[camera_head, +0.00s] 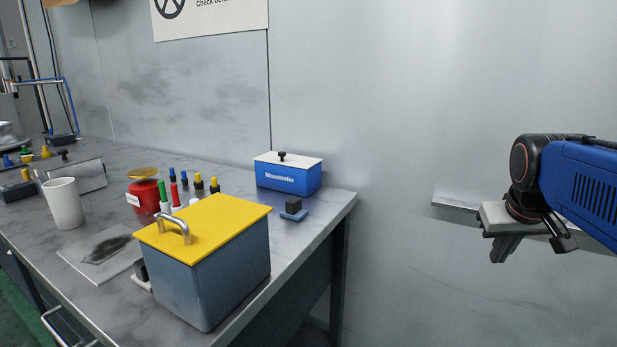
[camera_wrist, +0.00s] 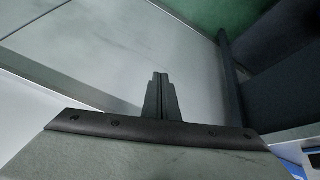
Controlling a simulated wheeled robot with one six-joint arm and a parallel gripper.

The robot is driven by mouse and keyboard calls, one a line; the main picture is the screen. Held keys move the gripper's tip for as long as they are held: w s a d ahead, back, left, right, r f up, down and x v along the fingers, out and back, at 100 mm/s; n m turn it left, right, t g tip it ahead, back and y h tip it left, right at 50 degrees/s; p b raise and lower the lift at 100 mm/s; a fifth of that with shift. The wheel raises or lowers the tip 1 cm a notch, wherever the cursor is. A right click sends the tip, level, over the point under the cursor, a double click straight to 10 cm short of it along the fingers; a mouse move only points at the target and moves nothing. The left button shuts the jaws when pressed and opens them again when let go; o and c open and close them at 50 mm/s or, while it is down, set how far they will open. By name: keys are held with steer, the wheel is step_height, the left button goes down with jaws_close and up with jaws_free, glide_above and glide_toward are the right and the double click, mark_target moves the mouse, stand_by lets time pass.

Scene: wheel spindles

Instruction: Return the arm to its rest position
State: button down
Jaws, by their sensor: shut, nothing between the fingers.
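My gripper (camera_head: 503,250) hangs at the right of the head view, at the end of my blue and black arm. It is in front of the bare grey wall, to the right of the workbench and clear of it. In the wrist view my gripper (camera_wrist: 160,82) has its two dark fingers together, shut and empty. It points toward pale grey surfaces and touches nothing that I can see.
The grey workbench (camera_head: 335,205) fills the left. On it are a yellow-lidded box (camera_head: 225,275), a blue box (camera_head: 288,177), a white cup (camera_head: 65,205), a red container (camera_head: 146,196) and several markers. The space between bench and gripper is free.

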steer(key=s+a+f+n+y, duration=0.2)
steer(key=s+a+f, duration=0.7)
steer(key=a+f, duration=0.3)
steer(key=a, duration=0.2)
steer(key=shift+s+a+f+n+y, duration=0.3)
steer(key=shift+s+a+y, duration=0.1)
